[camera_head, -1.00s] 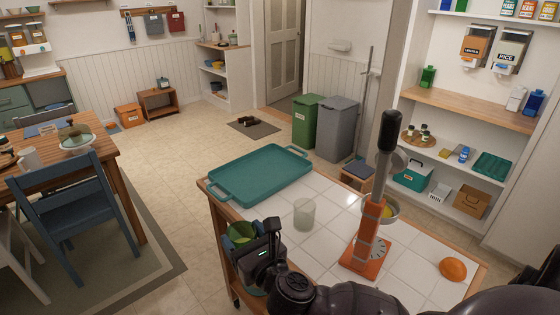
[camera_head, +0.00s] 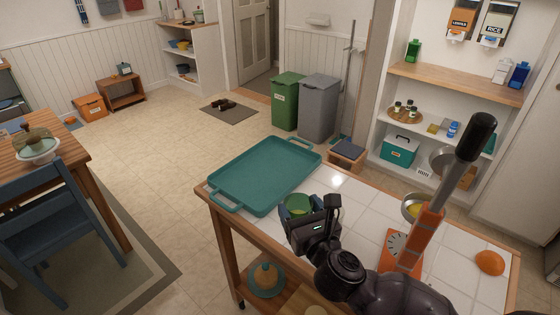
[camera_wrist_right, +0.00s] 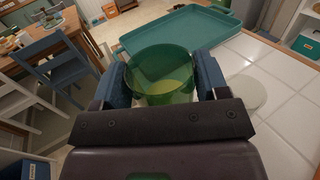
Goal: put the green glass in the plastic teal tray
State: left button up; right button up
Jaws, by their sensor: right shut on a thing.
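The green glass (camera_head: 298,203) is held in my right gripper (camera_head: 297,208), which is shut on it from both sides. In the right wrist view the green glass (camera_wrist_right: 160,72) stands between the two blue fingers, see-through, with its open rim up. The teal tray (camera_head: 262,178) lies flat on the tiled cart top, empty, with a handle at each end. The gripper and glass appear just right of the tray's near part in the head view, and the tray (camera_wrist_right: 180,33) shows beyond the glass in the right wrist view. My left gripper is not in view.
A pale round thing (camera_wrist_right: 242,94) lies on the tiles beside the gripper. A domed dish (camera_head: 265,278) sits on the lower shelf.

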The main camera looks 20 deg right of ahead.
aim_at(261, 169)
jog(key=i+j+z, duration=0.45)
jog(key=j, duration=0.15)
jog(key=j+z, duration=0.2)
jog(key=i+j+z, duration=0.2)
jog(key=j, duration=0.3)
jog(key=i+j, duration=0.15)
jog(key=i, duration=0.2)
